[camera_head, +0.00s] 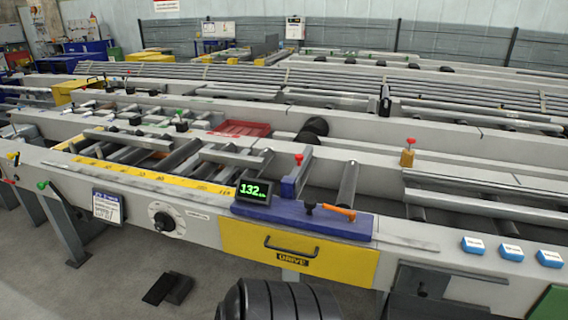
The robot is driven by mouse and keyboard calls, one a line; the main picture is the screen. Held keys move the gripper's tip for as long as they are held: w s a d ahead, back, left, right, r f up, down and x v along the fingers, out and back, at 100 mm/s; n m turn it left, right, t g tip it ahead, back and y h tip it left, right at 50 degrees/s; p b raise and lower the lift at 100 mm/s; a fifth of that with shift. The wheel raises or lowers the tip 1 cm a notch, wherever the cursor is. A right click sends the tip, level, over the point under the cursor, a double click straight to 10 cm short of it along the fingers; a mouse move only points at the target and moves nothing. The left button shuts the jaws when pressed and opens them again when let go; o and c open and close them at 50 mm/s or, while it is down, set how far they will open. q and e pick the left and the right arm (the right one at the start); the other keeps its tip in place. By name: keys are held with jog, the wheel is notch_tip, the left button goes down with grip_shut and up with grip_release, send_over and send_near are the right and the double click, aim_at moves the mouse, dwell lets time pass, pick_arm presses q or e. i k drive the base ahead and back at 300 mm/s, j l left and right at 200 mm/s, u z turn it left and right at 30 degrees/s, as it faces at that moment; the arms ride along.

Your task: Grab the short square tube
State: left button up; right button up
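On the runout table, light grey bars with flat sides lie across the dark rollers. One bar (128,138) lies at the left and a shorter-looking one (235,155) lies nearer the middle, behind the yellow scale. Another short grey piece (303,166) stands beside the blue stop block, close to a red knob. I cannot tell for certain which of these is the short square tube. Neither of my grippers shows in the head view.
A blue plate (335,222) carries a display reading 132 (253,190) and an orange-handled lever (338,211). Below is a yellow drive panel (340,263). Small blue boxes (510,251) sit at the right. A red tray (242,128) lies behind. A black ribbed shape fills the bottom middle.

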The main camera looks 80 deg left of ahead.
aim_at(257, 162)
jog(key=u, duration=3.1)
